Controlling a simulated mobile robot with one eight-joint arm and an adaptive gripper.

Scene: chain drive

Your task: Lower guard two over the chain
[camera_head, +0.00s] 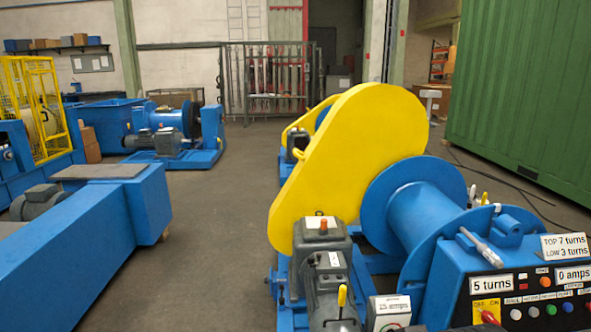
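A large yellow chain guard (350,150) stands tilted between the grey motor and gearbox (323,240) and the blue winch drum (425,208). Another yellow guard part (292,130) shows behind it, mostly hidden. No label shows which one is guard two. The chain is not visible; the large guard's broad side hides what lies behind it. I cannot tell whether this guard is raised or fully down. My gripper is not in view.
A blue control panel (455,275) at right carries signs reading "5 turns", "0 amps" and "TOP 7 turns LOW 3 turns". A blue machine (95,225) fills the left. Open floor (215,240) lies between. A green container (525,90) stands behind right.

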